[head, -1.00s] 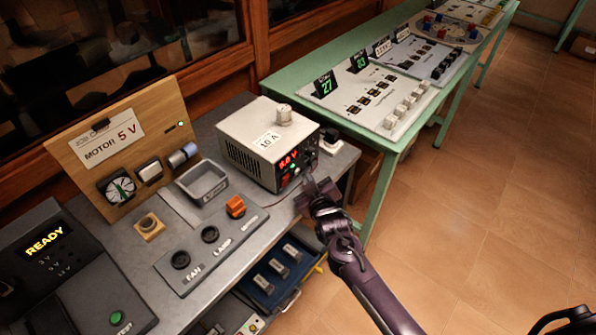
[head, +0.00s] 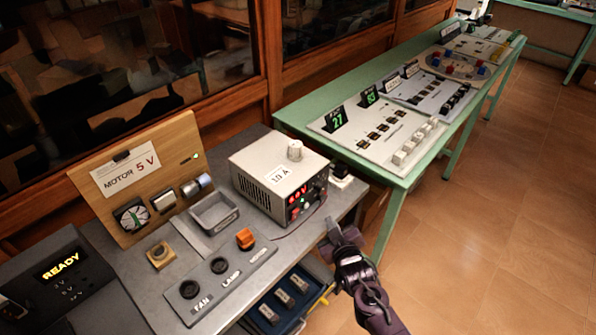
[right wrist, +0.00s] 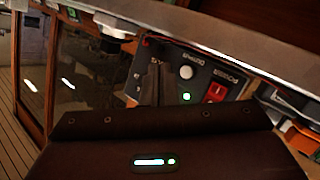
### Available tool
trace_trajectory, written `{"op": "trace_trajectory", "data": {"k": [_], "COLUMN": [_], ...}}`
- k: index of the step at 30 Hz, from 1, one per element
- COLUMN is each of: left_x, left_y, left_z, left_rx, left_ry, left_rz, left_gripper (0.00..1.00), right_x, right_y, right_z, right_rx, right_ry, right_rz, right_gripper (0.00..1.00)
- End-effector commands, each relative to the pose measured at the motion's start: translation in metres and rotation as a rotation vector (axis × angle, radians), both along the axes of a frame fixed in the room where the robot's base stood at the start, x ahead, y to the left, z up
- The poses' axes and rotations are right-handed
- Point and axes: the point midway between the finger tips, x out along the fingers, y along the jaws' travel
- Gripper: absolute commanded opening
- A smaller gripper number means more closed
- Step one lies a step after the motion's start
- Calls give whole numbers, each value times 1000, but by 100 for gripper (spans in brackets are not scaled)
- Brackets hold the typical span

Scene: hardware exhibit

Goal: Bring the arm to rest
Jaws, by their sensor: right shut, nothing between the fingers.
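My right arm reaches in from the bottom right of the head view. Its gripper (head: 338,233) is shut and empty, in front of and to the right of the grey power supply (head: 262,187), near the bench's front right edge. It seems apart from the supply. In the right wrist view the dark fingers (right wrist: 154,84) stand close together. Behind them is a dark panel with a white knob (right wrist: 186,72), a green light and a red switch (right wrist: 216,92). My left gripper is not in view.
The grey bench (head: 229,250) holds a switch panel with an orange knob (head: 245,238), a grey tray (head: 213,213), a wooden MOTOR 5 V board (head: 110,205) and a READY box (head: 55,275). A blue bin (head: 262,318) sits below. A green table (head: 300,118) stands behind; the floor at right is clear.

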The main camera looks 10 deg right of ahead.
Motion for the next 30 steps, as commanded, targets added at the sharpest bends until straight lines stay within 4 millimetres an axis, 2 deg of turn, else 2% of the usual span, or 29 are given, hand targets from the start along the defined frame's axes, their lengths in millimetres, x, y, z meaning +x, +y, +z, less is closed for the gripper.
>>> {"op": "trace_trajectory", "data": {"k": [5,8,10,14,18,21,30], "left_x": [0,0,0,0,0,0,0], "left_y": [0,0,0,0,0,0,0], "left_z": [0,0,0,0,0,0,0], "left_rx": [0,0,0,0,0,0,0], "left_ry": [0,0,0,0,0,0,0], "left_rz": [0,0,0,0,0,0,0], "left_gripper": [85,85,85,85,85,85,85], "right_x": [-1,-10,-23,-63,-116,-147,-215], "right_y": [0,2,3,5,4,2,-5], "right_z": [0,1,4,13,30,42,73], "right_rx": [4,28,58,124,176,192,206], "right_ry": [9,65,140,341,559,670,885], "right_rz": [-1,-9,-19,-50,-92,-119,-185], "right_gripper": [0,0,0,0,0,0,0]}}
